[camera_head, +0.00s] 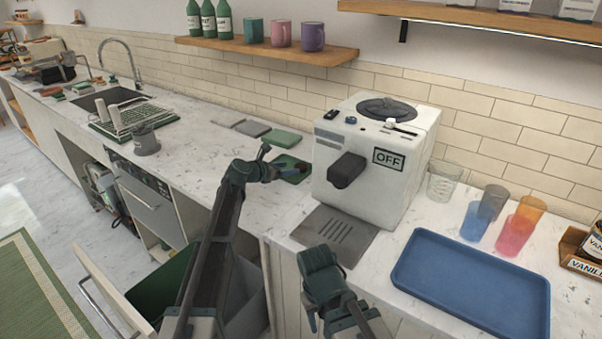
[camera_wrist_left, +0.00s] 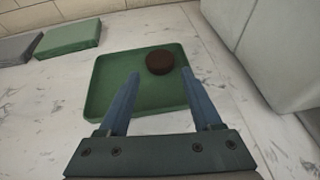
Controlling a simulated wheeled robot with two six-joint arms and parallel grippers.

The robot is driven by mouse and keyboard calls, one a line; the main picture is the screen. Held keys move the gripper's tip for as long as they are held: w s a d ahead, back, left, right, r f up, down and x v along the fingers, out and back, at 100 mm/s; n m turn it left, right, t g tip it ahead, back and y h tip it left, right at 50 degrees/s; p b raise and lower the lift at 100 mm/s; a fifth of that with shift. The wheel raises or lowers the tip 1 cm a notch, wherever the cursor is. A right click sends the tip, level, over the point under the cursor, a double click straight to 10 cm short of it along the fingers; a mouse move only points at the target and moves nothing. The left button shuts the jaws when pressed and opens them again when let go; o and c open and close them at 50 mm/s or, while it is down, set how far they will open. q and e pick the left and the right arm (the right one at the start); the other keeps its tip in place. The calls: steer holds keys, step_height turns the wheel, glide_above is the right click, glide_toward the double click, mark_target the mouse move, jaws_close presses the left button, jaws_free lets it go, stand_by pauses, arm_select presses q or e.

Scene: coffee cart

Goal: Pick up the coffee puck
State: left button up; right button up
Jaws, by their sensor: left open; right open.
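The coffee puck (camera_wrist_left: 160,62) is a small dark brown disc. It lies on a green square tray (camera_wrist_left: 97,88) toward the tray's far right part in the left wrist view. My left gripper (camera_wrist_left: 160,75) is open, its two blue fingers reaching over the tray, with the puck beyond and between the fingertips, nearer the right one. It appears not to touch the puck. In the head view my left gripper (camera_head: 282,170) is over the green tray (camera_head: 298,178), and the puck cannot be made out there. My right gripper (camera_head: 312,322) is open and low in front of the counter.
A white coffee machine (camera_head: 400,190) marked OFF stands close to the right of the green tray. Green (camera_wrist_left: 70,36) and grey flat cloths or blocks lie at the tray's left. A blue tray (camera_head: 470,285) and several coloured cups stand farther right. An open drawer is below.

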mark_target(299, 166)
arm_select(q)
steer(key=shift+w+d+f, duration=0.15)
steer(key=shift+w+d, duration=0.2)
steer(key=shift+w, duration=0.05)
steer(key=b+x, duration=0.2)
steer(key=x, duration=0.3)
steer(key=shift+w+f, duration=0.1)
steer(key=c, duration=1)
